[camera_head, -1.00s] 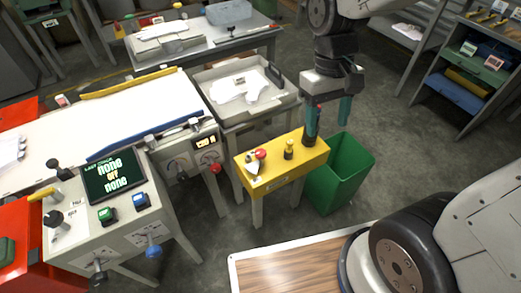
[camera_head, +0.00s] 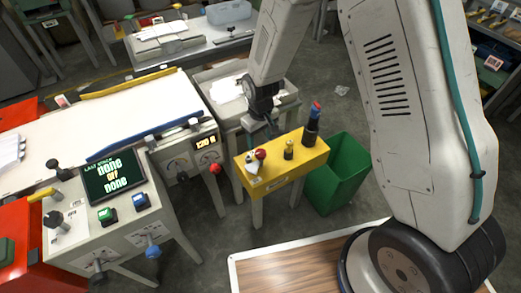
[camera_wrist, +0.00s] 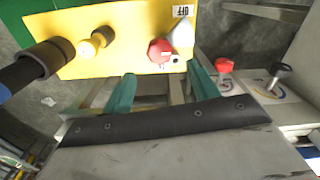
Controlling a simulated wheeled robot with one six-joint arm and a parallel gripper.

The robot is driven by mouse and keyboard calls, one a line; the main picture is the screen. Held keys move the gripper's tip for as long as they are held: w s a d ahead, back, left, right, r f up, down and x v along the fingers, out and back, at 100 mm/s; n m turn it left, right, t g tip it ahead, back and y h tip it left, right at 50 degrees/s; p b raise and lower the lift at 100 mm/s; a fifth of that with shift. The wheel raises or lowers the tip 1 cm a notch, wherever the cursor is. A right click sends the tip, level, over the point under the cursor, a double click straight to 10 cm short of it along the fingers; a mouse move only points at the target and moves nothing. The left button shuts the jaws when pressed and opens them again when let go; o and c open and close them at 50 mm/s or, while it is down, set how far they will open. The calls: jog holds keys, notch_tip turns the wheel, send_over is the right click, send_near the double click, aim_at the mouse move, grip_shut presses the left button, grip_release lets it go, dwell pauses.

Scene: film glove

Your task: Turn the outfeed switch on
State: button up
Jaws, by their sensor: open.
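A yellow control box (camera_head: 300,160) stands on legs in the middle of the head view. On its top are a red knob (camera_head: 260,154) and a white pointed piece (camera_head: 251,168); the wrist view shows this red knob (camera_wrist: 160,51) and white piece (camera_wrist: 183,34) beside a label reading OFF (camera_wrist: 183,11). No label naming the outfeed is readable. My gripper (camera_wrist: 162,88) is open and empty. Its teal fingers are apart, near the box edge on the red knob's side. In the head view my arm partly hides the gripper behind the box.
A small yellow-and-black knob (camera_head: 289,150) and an upright dark post with a red tip (camera_head: 312,122) stand on the box. A green bin (camera_head: 345,175) is beside it.

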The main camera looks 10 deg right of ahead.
aim_at(261, 152)
notch_tip(261, 152, down, 7)
jog(key=shift+r, duration=0.1)
dwell(0.3)
jog(key=c, duration=1)
